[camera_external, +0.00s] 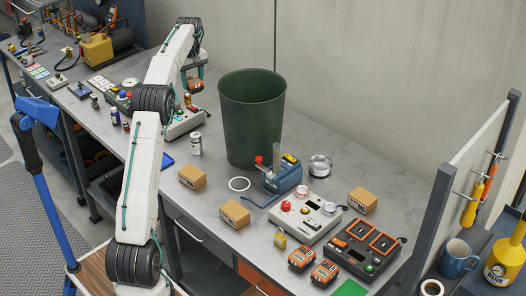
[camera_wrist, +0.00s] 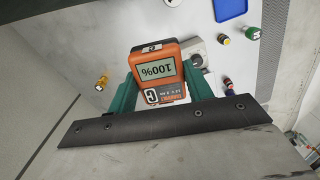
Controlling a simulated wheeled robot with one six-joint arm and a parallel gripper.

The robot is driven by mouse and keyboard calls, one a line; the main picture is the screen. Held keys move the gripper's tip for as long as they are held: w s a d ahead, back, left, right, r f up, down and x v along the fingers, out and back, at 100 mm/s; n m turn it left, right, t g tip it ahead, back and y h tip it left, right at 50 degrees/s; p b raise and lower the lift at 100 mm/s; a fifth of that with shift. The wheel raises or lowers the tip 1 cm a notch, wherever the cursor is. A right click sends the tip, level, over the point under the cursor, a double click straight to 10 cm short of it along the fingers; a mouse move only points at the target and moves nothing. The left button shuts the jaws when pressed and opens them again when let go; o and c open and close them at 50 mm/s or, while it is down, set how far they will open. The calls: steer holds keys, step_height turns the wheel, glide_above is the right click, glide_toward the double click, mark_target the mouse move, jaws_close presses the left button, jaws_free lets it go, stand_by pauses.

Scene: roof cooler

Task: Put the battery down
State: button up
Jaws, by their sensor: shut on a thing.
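My gripper (camera_external: 193,80) is raised above the far part of the long grey workbench (camera_external: 215,187). In the wrist view its green fingers (camera_wrist: 162,86) are shut on an orange and dark battery (camera_wrist: 158,68). The battery is also partly visible in the external view (camera_external: 196,86), apart from the bench. Two more orange and black batteries (camera_external: 302,258) (camera_external: 323,271) lie at the near front of the bench.
A grey panel device (camera_external: 184,124) stands below the gripper. A tall green bin (camera_external: 252,125) stands to its right. Small cardboard boxes (camera_external: 192,177), a blue vise (camera_external: 284,175) and a control box (camera_external: 304,217) stand nearer. A blue tray (camera_wrist: 230,8) shows in the wrist view.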

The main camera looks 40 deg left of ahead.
steer(key=w+f, duration=0.2)
steer(key=f, duration=0.4)
steer(key=w+d+f+m, duration=0.1)
steer(key=w+f, duration=0.2)
steer(key=f, duration=0.3)
steer(key=w+d+f+m, duration=0.1)
steer(key=w+f, duration=0.2)
steer(key=f, duration=0.3)
steer(key=shift+w+d+f, duration=0.1)
steer(key=shift+w+d, duration=0.05)
steer(key=shift+d, duration=0.05)
steer(key=shift+f, duration=1.85)
steer(key=shift+f, duration=0.2)
steer(key=o, duration=1.3)
steer(key=shift+r, duration=3.9)
